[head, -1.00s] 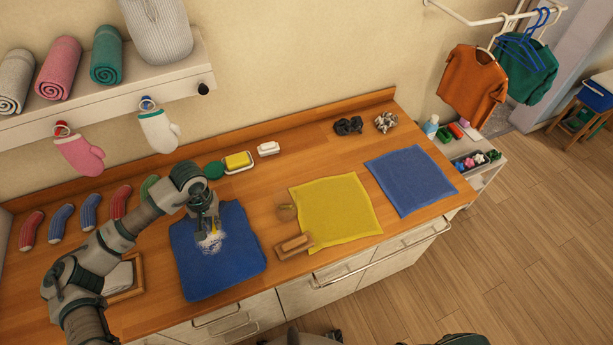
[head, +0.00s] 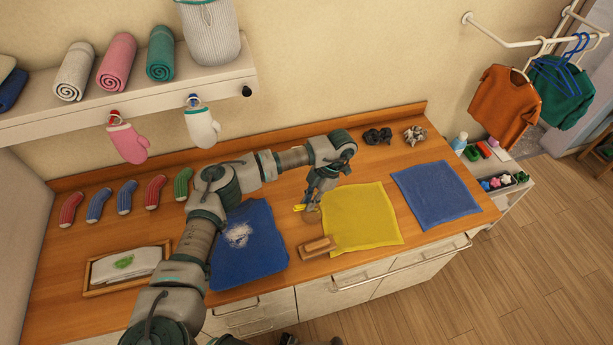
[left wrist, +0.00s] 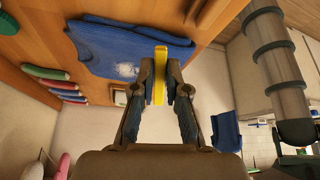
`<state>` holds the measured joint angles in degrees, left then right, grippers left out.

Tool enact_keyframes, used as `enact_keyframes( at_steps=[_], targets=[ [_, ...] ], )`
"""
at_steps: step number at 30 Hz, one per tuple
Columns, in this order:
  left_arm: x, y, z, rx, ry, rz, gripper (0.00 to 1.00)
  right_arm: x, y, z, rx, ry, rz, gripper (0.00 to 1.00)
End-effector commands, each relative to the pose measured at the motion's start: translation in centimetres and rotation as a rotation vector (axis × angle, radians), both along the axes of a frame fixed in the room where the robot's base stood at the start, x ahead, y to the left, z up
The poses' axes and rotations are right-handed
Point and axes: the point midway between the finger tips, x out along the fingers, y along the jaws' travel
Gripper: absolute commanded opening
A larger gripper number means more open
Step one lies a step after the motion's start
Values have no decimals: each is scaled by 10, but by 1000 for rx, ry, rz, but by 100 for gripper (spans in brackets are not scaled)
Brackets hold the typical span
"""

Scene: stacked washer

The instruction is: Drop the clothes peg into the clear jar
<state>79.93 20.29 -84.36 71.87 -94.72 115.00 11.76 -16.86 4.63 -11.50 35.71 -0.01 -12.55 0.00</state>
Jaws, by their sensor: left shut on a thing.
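My left gripper (head: 311,203) is over the counter at the left edge of the yellow cloth. It is shut on a yellow clothes peg (head: 299,208). In the left wrist view the peg (left wrist: 160,75) stands between the two fingertips (left wrist: 160,88). A small clear jar (head: 312,217), brownish from the wood seen through it, stands right below the gripper and is partly hidden by it. The peg appears above the jar's left side; I cannot tell the height between them. My right gripper is not in view.
A wooden brush (head: 318,246) lies just in front of the jar. The yellow cloth (head: 365,217) is on its right. A wooden tray (head: 92,291) lies further left. A shelf (head: 150,98) is above.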

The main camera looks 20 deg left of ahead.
Motion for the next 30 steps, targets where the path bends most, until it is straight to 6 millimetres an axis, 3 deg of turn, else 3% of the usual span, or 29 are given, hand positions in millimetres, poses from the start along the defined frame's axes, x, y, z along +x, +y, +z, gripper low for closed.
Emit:
enact_keyframes(
  at_steps=[9,16,24,30],
  targets=[
    [13,1,11,33,171,937,1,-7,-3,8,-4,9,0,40],
    [19,2,15,1,266,1369,1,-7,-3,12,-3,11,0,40],
    [35,17,29,-199,455,2191,1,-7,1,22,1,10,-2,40],
    [46,25,35,-342,529,2489,1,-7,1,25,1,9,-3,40]
  ],
)
